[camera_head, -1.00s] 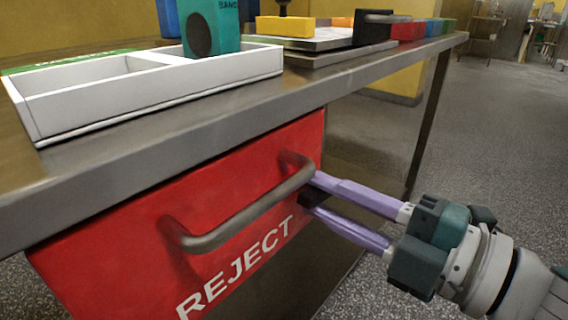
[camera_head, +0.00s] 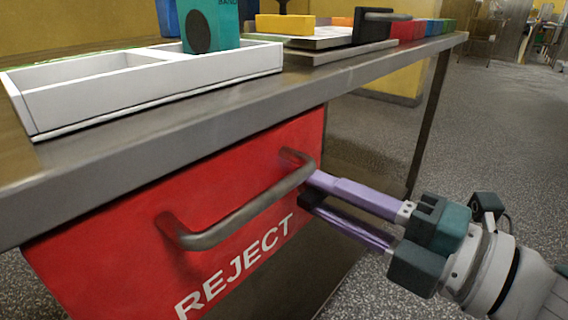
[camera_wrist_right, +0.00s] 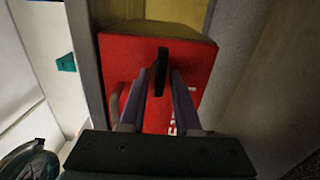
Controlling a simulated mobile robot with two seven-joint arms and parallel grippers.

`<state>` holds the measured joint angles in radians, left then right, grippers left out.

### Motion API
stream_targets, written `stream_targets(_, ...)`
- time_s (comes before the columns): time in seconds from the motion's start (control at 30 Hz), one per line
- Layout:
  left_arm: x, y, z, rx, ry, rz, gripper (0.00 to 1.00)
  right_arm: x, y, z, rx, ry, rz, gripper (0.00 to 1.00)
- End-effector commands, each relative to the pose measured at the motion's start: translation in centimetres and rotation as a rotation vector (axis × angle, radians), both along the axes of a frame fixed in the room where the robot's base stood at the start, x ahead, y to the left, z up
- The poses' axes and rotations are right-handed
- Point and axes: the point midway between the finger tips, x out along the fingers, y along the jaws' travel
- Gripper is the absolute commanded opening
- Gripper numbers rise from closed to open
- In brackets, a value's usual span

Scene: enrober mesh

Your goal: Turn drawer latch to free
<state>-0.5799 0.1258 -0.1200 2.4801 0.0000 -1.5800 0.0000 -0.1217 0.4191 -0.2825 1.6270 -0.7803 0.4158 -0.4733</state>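The drawer latch (camera_head: 312,199) is a small black piece at the right end of the red drawer front (camera_head: 120,230), beside the grey bar handle (camera_head: 235,215). My right gripper (camera_head: 318,190) reaches in from the right with its two purple fingers at the latch, one above and one below in the head view. In the right wrist view the latch (camera_wrist_right: 161,72) shows as a dark upright strip between the fingertips (camera_wrist_right: 160,84), with narrow gaps beside it. The fingers look open around it; contact is unclear. The fingers partly hide the latch. My left gripper is not in view.
The steel table edge (camera_head: 200,115) overhangs the drawer. A white divided tray (camera_head: 150,88) and a teal box (camera_head: 209,27) stand on top near the left.

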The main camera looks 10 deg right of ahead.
Motion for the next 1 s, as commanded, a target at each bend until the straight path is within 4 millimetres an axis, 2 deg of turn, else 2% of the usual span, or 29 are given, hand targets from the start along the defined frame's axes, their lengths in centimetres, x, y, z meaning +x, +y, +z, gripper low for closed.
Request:
stream_targets(0.03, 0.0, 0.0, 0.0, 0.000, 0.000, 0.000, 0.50, 0.0, 0.0, 0.0, 0.000, 0.000, 0.000, 0.39)
stream_targets(0.1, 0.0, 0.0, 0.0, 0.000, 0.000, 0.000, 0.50, 0.0, 0.0, 0.0, 0.000, 0.000, 0.000, 0.45)
stream_targets(0.43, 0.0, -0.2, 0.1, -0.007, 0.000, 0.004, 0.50, -0.6, -0.4, -0.1, 0.001, 0.004, -0.001, 0.45)
stream_targets(0.8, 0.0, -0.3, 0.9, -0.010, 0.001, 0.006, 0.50, -6.0, -4.7, 0.0, 0.000, 0.005, -0.001, 0.45)
stream_targets(1.0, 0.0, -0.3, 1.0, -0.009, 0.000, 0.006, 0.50, -7.6, -6.0, 0.0, 0.001, 0.002, 0.000, 0.45)
